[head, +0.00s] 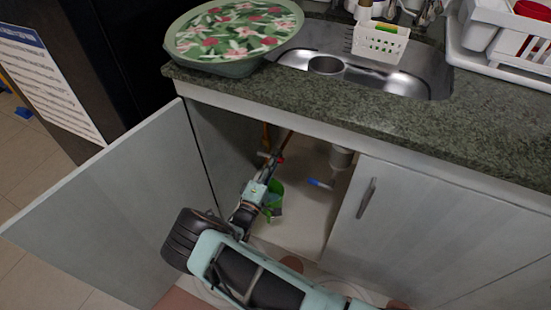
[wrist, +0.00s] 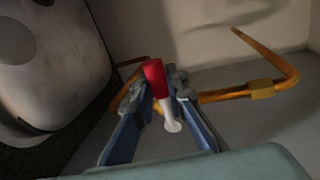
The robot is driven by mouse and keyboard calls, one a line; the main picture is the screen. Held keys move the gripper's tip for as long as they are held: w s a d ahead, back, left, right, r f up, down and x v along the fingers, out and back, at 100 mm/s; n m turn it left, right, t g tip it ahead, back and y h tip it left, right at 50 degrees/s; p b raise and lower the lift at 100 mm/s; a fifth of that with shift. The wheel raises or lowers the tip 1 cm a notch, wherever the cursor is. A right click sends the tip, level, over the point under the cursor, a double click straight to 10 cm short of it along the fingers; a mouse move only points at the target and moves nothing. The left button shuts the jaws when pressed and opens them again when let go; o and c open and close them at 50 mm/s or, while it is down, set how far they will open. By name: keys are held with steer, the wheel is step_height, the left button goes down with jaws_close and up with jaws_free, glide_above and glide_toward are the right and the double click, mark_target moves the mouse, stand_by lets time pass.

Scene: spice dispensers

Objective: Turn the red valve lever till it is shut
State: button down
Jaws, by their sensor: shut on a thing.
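The red valve lever (wrist: 155,76) stands between the fingertips of my gripper (wrist: 160,90) in the wrist view, with a white part below it. My gripper is shut on the lever, one finger on each side. An orange-brown pipe (wrist: 222,95) runs behind the lever to the right and bends upward. In the head view my gripper (head: 268,168) reaches into the open cabinet under the sink, and a small red bit of the lever (head: 281,160) shows beside it. The fingers hide much of the valve body there, so I cannot tell the lever's exact angle to the pipe.
An open cabinet door (head: 120,205) stands left of my arm, and a closed door (head: 430,220) is at right. A green container (head: 275,198) stands close by my wrist. A drain pipe (head: 341,160) and a blue-handled thing (head: 319,184) are to the right. The counter (head: 400,125) overhangs.

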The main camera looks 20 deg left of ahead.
steer(key=shift+f, duration=0.2)
steer(key=c, duration=1.9)
jaws_free()
steer(key=shift+c, duration=0.2)
steer(key=v, duration=1.2)
steer(key=shift+a+r, duration=0.1)
steer(key=shift+r, duration=0.05)
